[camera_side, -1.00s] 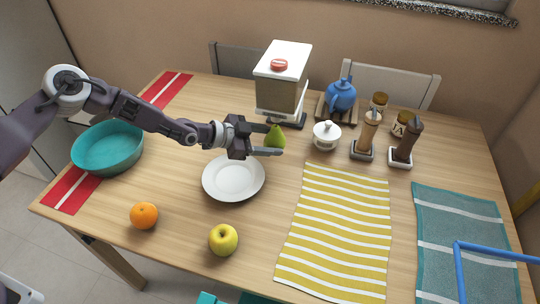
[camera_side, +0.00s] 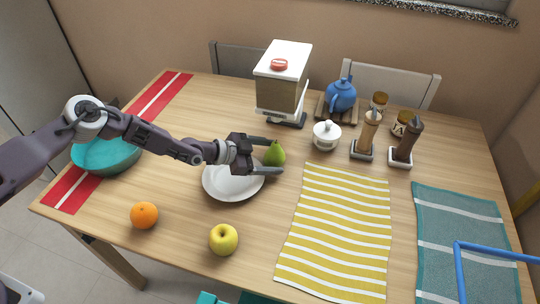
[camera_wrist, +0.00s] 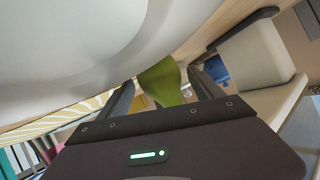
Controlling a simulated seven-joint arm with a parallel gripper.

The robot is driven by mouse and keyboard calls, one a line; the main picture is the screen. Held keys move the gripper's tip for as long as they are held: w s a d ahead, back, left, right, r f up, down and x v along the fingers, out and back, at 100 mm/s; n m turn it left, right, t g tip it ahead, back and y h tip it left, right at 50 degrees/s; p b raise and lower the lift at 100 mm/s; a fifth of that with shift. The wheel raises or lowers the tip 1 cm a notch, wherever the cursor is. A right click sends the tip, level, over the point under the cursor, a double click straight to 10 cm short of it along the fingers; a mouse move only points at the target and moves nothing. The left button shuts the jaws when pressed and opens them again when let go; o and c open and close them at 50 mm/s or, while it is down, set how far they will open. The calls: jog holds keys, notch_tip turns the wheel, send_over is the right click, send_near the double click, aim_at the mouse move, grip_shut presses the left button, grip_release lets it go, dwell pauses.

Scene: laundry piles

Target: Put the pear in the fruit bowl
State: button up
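The green pear (camera_side: 275,155) stands upright just right of the white plate, between the fingertips of my gripper (camera_side: 271,156). The fingers are spread, one on the far side and one on the near side of the pear. The wrist view shows the pear (camera_wrist: 162,82) between the two fingers (camera_wrist: 163,85), with narrow gaps beside it. The teal fruit bowl (camera_side: 108,158) is at the left end of the table, partly hidden behind my arm. I see no fruit in its visible part.
The white plate (camera_side: 233,190) lies under my gripper. An orange (camera_side: 144,215) and a yellow apple (camera_side: 223,239) are at the front. A dispenser (camera_side: 280,85), a lidded white pot (camera_side: 326,135) and a blue teapot (camera_side: 341,95) stand behind. A yellow striped cloth (camera_side: 335,235) lies flat to the right.

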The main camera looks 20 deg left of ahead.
jog(key=shift+r, duration=0.15)
jog(key=v, duration=1.2)
